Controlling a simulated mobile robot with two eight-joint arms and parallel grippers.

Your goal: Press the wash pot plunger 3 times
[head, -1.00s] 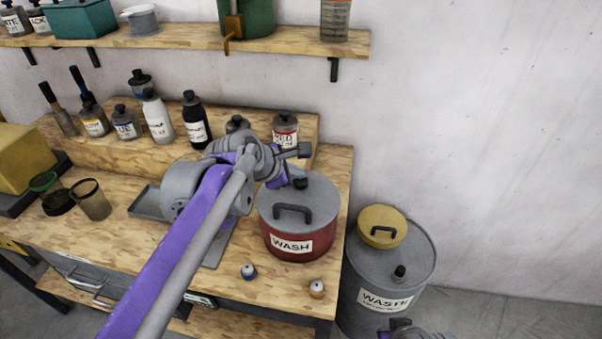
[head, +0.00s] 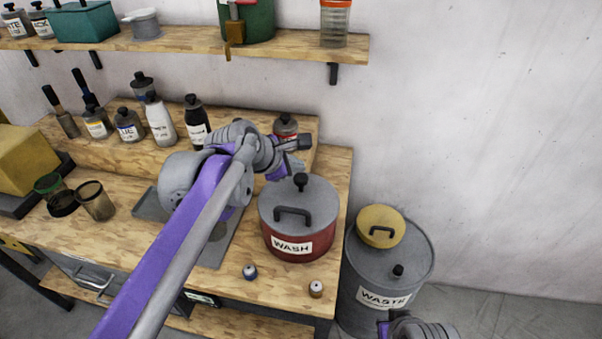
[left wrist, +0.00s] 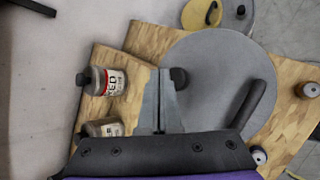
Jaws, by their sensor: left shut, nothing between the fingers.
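The wash pot (head: 283,222) is a red drum with a grey lid, a black handle and a WASH label, on the bench's right end. Its black plunger (head: 300,181) stands up from the back of the lid. My left gripper (head: 297,168) is shut and empty, just above and behind the plunger knob. In the left wrist view the closed fingertips (left wrist: 160,72) appear just left of the plunger knob (left wrist: 179,78), over the lid's edge; I cannot tell if they touch. Part of my right arm (head: 418,328) shows at the bottom edge; its fingers are not clear.
A grey waste drum (head: 385,285) with a yellow lid (head: 381,227) stands right of the bench. A red-label bottle (left wrist: 109,82) is close behind the gripper. Two small capped bottles (head: 250,272) (head: 316,289) stand in front of the pot. A shelf (head: 190,48) runs above.

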